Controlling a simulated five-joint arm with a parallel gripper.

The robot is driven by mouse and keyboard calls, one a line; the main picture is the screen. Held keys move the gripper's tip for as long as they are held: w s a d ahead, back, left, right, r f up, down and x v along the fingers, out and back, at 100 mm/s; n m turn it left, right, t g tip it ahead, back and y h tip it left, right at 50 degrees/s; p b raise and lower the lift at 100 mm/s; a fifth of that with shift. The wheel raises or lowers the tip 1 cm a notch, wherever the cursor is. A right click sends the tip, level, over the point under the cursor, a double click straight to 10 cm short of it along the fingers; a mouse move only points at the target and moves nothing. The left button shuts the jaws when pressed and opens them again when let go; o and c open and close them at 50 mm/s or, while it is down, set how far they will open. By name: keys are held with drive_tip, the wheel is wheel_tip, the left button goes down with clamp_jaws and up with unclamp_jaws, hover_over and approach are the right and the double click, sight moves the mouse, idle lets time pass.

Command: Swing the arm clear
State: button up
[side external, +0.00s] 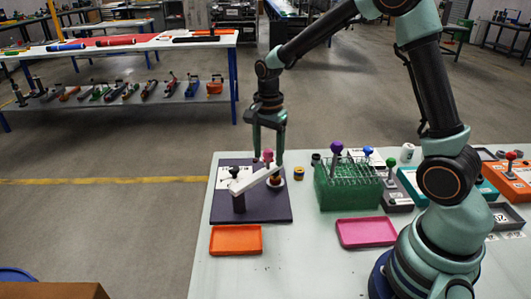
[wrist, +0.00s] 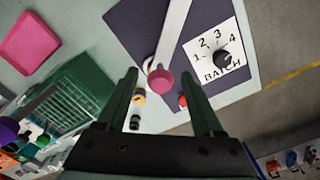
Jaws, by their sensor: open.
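A white swing arm (side external: 254,180) spans the dark purple board (side external: 220,216), above its surface. My gripper (side external: 268,150) is open and points down at the knob; contact cannot be told. A black knob (side external: 234,172) shows behind the arm; in the wrist view the black dial knob (wrist: 222,58) sits on a white card marked 1 to 4 and BATCH.
A green rack (side external: 340,190) with tubes and a purple knob (side external: 336,147) stands right of the board. An orange tray (side external: 236,252) and a pink tray (side external: 366,243) lie in front. A small yellow-banded cylinder (side external: 299,174) stands between board and rack.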

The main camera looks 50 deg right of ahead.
drive_tip(key=shift+f, duration=1.15)
clamp_jaws()
drive_tip(key=shift+r, duration=0.1)
idle(0.5)
